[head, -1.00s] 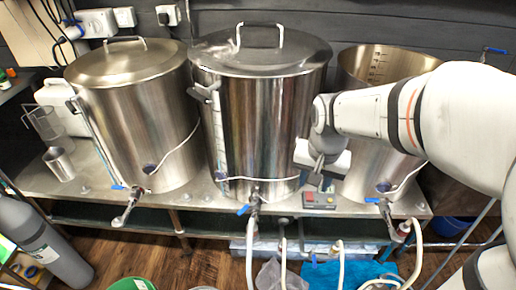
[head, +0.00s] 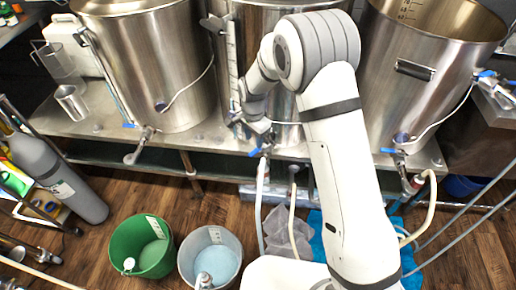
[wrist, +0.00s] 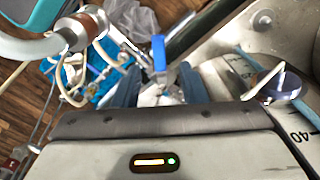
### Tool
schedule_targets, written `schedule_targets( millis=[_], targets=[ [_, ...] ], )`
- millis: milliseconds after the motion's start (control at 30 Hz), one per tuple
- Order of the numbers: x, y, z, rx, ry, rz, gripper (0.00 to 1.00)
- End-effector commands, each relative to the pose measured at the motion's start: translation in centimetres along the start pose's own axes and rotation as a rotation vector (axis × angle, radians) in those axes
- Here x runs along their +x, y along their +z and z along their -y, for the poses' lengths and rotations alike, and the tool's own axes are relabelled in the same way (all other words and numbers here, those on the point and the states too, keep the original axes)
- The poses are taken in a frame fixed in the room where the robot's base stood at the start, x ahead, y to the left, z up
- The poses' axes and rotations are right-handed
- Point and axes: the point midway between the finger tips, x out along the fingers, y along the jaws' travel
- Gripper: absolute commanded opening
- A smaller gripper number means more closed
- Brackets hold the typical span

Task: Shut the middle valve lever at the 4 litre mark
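The middle kettle (head: 228,85) is a steel pot with a scale strip (head: 233,58) on its front. Its valve, with a blue lever (head: 255,151), sits low at the front with a hose (head: 261,195) hanging from it. My gripper (head: 262,126) is right by this valve, in front of the kettle. In the wrist view my gripper (wrist: 158,88) has its two blue-grey fingers apart, with the blue lever (wrist: 158,52) showing between and just beyond them. I cannot tell whether they touch it. A "40" shows on the strip (wrist: 300,136); the liquid level is not readable.
A green bucket (head: 119,240) and a pale bucket (head: 187,262) holding liquid stand on the floor. Hoses hang at the bench edge. A grey gas cylinder (head: 60,175) leans at left.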

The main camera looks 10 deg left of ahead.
Motion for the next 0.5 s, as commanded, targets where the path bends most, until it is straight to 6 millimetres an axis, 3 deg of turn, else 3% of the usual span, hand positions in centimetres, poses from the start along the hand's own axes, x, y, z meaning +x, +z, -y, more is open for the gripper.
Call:
schedule_targets(
  millis=[233, 500],
  targets=[
    [4.0, 0.1, -0.1, -0.002, 0.003, 0.001, 0.38],
    [5.4, 0.1, -0.1, -0.003, 0.001, 0.0, 0.38]
  ],
)
